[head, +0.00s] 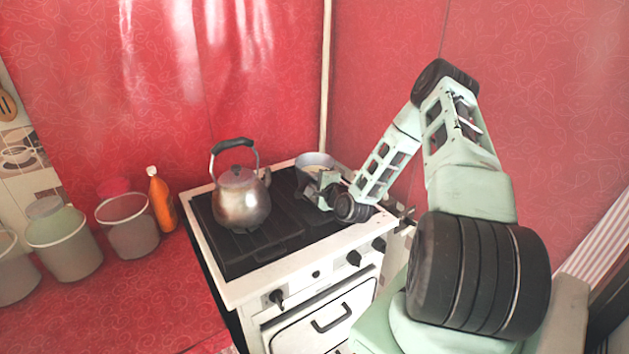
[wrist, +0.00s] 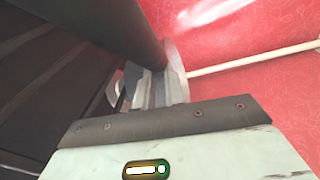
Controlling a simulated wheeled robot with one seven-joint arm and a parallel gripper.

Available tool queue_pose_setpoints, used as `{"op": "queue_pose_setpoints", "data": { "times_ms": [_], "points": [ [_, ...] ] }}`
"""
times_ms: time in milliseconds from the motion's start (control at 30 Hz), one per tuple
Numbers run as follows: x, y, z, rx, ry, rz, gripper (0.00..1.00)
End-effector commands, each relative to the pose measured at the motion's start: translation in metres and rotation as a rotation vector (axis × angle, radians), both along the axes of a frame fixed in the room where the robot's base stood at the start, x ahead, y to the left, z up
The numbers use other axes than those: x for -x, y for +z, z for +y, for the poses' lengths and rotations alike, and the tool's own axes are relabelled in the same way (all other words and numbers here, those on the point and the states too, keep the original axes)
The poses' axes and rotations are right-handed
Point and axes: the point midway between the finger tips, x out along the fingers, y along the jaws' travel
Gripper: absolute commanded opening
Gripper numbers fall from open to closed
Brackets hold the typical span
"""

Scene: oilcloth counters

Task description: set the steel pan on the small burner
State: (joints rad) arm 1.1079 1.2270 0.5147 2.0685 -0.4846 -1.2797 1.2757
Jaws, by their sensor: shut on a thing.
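The steel pan (head: 314,159) is at the back right of the stove top, a grey round pan with its rim up, roughly level. My gripper (head: 326,188) is at its near side, shut on the pan, with the arm reaching in from the right. The wrist view shows the gripper fingers (wrist: 150,88) close to a dark, thick, rounded shape. The small burner is not clearly visible; the pan and gripper cover that back right corner. I cannot tell whether the pan's base touches the grate.
A steel kettle (head: 241,197) with a black handle stands on the left of the white stove (head: 285,268). Dark grates cover the stove top. An orange bottle (head: 161,200) and several buckets (head: 128,228) stand to the left. A red wall is close behind the pan.

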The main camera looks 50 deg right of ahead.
Motion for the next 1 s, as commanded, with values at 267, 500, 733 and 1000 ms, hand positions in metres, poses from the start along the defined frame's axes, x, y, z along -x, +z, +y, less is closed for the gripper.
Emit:
{"op": "queue_pose_setpoints", "data": {
  "times_ms": [267,500,733,1000],
  "points": [
    [-0.001,-0.002,-0.001,0.006,0.000,-0.008,0.00],
    [-0.001,-0.006,-0.001,0.006,0.000,-0.008,0.00],
    [-0.001,-0.006,0.000,0.003,0.000,-0.004,0.37],
    [0.006,-0.010,0.002,-0.002,-0.001,0.003,0.37]
  ]
}}
